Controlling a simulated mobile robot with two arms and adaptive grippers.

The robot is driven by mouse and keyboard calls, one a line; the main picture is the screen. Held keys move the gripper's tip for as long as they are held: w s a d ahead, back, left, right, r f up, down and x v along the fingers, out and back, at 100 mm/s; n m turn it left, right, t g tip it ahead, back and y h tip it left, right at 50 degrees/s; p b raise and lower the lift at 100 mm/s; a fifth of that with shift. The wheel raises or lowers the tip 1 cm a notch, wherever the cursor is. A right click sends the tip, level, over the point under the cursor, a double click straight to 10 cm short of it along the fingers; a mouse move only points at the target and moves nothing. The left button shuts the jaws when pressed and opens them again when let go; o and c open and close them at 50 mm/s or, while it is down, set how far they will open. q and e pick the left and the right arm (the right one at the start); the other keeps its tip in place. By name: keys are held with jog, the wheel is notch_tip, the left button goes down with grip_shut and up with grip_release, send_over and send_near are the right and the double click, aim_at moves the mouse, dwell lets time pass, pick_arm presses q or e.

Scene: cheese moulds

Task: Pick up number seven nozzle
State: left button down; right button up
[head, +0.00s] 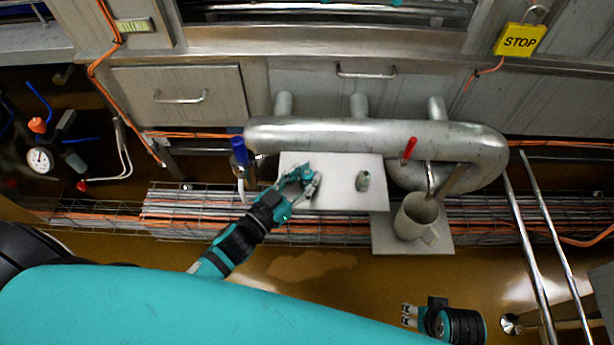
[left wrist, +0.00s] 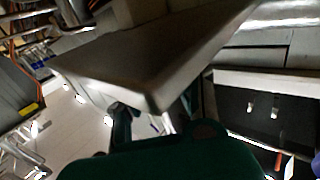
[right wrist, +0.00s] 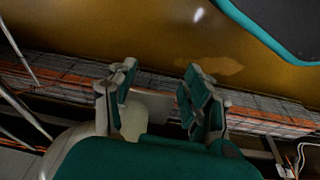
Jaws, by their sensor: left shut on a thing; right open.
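A small grey-green nozzle (head: 363,181) stands upright on the right part of a pale plate (head: 340,200); its number is too small to read. My left gripper (head: 312,180) is over the left part of this plate, to the left of the nozzle and apart from it. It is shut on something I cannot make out. In the left wrist view a grey slab (left wrist: 140,75) fills the space ahead of the left fingers (left wrist: 150,122), hiding what they hold. My right gripper (head: 407,316) is open, low at the front right; the right wrist view (right wrist: 158,95) shows its fingers apart.
A thick grey pipe (head: 340,133) with a blue handle (head: 239,150) and a red handle (head: 409,149) runs behind the plate. Metal rails (head: 540,240) rise further right. A wire cable tray (head: 190,205) runs below.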

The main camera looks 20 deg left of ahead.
aim_at(306, 174)
pick_arm(q)
jog(key=shift+r, duration=0.1)
pick_arm(e)
jog(key=shift+w+r, duration=0.1)
